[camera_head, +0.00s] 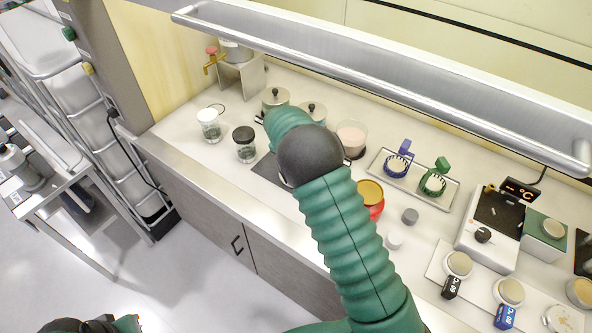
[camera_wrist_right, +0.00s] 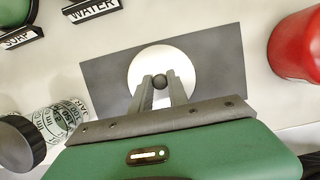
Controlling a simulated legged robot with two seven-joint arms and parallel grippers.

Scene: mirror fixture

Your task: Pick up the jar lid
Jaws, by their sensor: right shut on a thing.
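The jar lid (camera_wrist_right: 183,62) is a pale round disc with a small dark knob, over a dark grey mat (camera_wrist_right: 215,55) in the right wrist view. My right gripper (camera_wrist_right: 160,83) is shut on the knob, one finger on each side. I cannot tell whether the lid touches the mat. In the head view my green right arm hides the gripper and most of the lid; part of the mat (camera_head: 267,171) shows left of the arm. My left gripper is not in view.
A glass jar with a black lid (camera_head: 245,146) stands left of the mat, near another glass jar (camera_head: 209,124). A red pot (camera_head: 375,210) stands right of the arm. Two metal-lidded pots (camera_head: 274,97) are behind. A metal shelf (camera_head: 370,80) overhangs the counter's back.

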